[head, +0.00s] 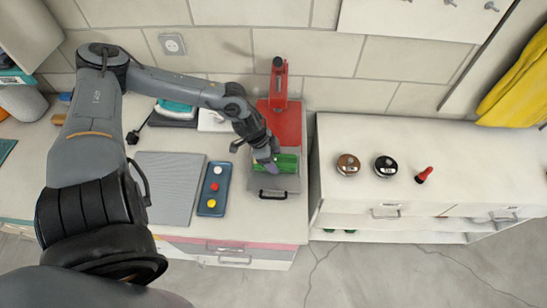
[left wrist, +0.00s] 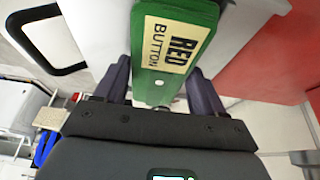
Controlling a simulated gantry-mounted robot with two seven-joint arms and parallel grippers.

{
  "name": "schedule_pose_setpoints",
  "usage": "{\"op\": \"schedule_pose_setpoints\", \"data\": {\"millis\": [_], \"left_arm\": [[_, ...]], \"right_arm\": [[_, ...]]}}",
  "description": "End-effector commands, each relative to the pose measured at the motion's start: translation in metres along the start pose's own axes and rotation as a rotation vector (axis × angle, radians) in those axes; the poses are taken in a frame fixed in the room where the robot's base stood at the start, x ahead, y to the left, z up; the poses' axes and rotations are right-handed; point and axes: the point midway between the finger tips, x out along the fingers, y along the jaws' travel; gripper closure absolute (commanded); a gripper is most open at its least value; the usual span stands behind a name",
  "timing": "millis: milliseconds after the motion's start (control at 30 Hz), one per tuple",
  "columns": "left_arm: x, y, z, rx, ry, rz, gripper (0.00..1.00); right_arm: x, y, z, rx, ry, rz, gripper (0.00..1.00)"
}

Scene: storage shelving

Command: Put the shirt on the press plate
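My left gripper (head: 268,163) is over the grey plate with a black handle (head: 265,184), in front of the red press (head: 283,110). A green block (head: 286,163) lies between its fingers. In the left wrist view the green block (left wrist: 178,45) bears a label reading "RED BUTTON". The two fingers lie along its opposite sides and seem to touch it. Whether the block rests on the plate I cannot tell. I make out nothing that is clearly a shirt. My right gripper is out of view.
A blue tray (head: 213,202) with white, red and yellow round pieces and a ribbed grey mat (head: 168,185) lie left of the plate. A teal iron (head: 175,107) stands behind. Two round tins and a red-handled item stand on the right cabinet (head: 450,150). Yellow cloth (head: 518,88) hangs far right.

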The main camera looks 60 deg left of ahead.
Motion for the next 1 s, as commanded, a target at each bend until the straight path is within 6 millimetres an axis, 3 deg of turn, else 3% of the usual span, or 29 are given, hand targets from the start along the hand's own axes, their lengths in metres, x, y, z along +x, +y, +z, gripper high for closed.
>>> {"op": "schedule_pose_setpoints", "data": {"millis": [100, 567, 767, 1000], "left_arm": [[0.000, 0.000, 0.000, 0.000, 0.000, 0.000, 0.14], [-0.010, 0.000, -0.002, 0.002, -0.003, -0.002, 0.14], [-0.032, -0.001, -0.002, 0.004, -0.005, -0.004, 0.14], [-0.071, -0.001, -0.003, 0.005, -0.001, -0.004, 0.14]], "right_arm": [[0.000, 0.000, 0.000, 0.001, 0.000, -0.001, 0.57], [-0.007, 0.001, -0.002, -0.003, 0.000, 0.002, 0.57], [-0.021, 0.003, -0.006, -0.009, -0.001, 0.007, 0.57], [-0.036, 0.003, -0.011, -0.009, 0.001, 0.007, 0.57]]}}
